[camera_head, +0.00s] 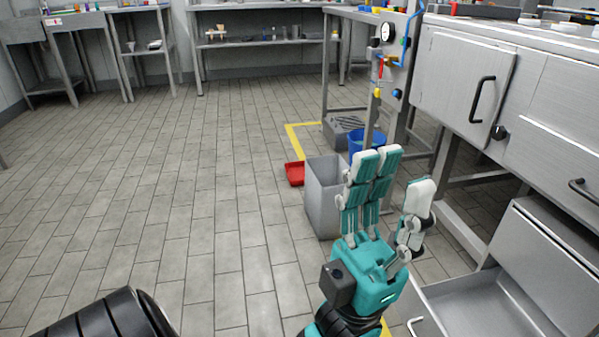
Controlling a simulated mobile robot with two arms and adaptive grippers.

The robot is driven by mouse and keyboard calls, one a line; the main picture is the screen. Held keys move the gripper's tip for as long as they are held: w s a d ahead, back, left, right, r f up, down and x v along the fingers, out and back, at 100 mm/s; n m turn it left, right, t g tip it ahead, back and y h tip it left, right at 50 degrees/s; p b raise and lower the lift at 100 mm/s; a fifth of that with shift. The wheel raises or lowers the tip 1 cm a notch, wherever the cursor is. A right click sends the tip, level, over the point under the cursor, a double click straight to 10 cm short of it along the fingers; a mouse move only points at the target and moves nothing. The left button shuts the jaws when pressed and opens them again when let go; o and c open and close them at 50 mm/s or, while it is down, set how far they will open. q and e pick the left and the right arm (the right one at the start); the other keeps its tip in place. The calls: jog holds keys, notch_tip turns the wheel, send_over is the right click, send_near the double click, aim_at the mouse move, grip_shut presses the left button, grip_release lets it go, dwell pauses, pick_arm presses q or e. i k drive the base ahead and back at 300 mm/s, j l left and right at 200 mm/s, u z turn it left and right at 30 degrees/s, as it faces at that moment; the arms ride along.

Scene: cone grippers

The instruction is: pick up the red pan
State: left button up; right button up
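The red pan (294,174) is a small, shallow red shape lying on the tiled floor, just left of a grey bin. It touches or nearly touches the bin in the picture, and its right end may be hidden.
The grey bin (323,205) stands beside the pan, with a blue bucket (356,140) behind it. An open metal drawer (480,305) juts out at lower right under steel cabinets (462,80). The floor to the left is clear.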

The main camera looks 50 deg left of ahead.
aim_at(295, 170)
jog(key=i+j+u, duration=0.2)
jog(key=j+u, duration=0.15)
jog(key=u, duration=0.15)
jog(key=i+j+u, duration=0.2)
jog(key=u, duration=0.25)
jog(key=i+j+u, duration=0.1)
jog(key=i+u, duration=0.4)
jog(key=k+z, duration=0.1)
jog(key=z, duration=0.15)
jog(key=i+j+z, duration=0.25)
jog(key=z, duration=0.2)
jog(key=i+j+z, duration=0.35)
jog(key=z, duration=0.15)
jog(key=i+j, duration=0.2)
jog(key=j, duration=0.15)
jog(key=i+j+z, duration=0.1)
jog(key=j, duration=0.25)
jog(key=i+j, duration=0.25)
jog(key=j, duration=0.15)
jog(key=i+j+z, duration=0.1)
jog(key=j, duration=0.25)
jog(key=i+j, duration=0.3)
jog(key=i+j+z, duration=0.1)
jog(key=j, duration=0.35)
